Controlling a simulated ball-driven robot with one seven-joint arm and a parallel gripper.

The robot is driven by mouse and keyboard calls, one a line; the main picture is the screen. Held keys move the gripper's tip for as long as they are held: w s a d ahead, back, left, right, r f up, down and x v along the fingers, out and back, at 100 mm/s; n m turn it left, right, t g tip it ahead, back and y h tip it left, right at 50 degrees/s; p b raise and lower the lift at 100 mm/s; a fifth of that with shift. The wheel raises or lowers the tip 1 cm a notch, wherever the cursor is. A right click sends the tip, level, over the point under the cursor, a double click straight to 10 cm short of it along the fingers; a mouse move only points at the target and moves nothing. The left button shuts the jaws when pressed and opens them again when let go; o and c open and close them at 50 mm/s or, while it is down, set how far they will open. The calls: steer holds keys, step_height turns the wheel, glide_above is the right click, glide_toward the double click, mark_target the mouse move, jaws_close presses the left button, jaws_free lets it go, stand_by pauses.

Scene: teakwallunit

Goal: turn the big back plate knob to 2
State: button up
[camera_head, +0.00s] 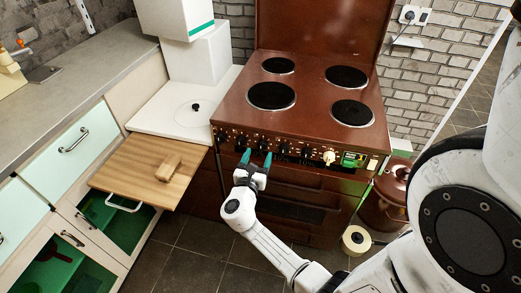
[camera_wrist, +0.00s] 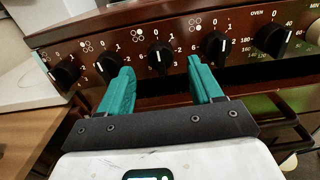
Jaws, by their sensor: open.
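The brown stove (camera_head: 315,95) has a front panel with a row of black knobs. Its back right plate (camera_head: 346,76) looks larger than the back left plate (camera_head: 278,65). My gripper (camera_head: 256,157) is open and empty at the panel, with teal fingers. In the wrist view my gripper (camera_wrist: 161,66) has one fingertip on each side of the middle knob (camera_wrist: 160,57); I cannot tell whether they touch it. That knob seems to point upward, near 0.
Other black knobs flank it, one left (camera_wrist: 108,62) and one right (camera_wrist: 214,47). A wooden board (camera_head: 140,165) with a small wooden block (camera_head: 170,166) sticks out at the left. A brown pot (camera_head: 393,180) stands at the right. Dark floor tiles lie in front.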

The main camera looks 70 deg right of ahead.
mark_target(261, 150)
steer(key=shift+w+d, duration=0.1)
steer(key=shift+d, duration=1.7)
steer(key=shift+c, duration=0.4)
steer(key=c, duration=1)
steer(key=shift+f+m+b, duration=0.15)
steer(key=shift+m+b, duration=0.25)
steer(key=shift+b, duration=0.1)
steer(key=m+b, duration=1.6)
steer(key=b, duration=0.1)
steer(key=shift+m+b, duration=0.4)
steer(key=shift+m, duration=0.3)
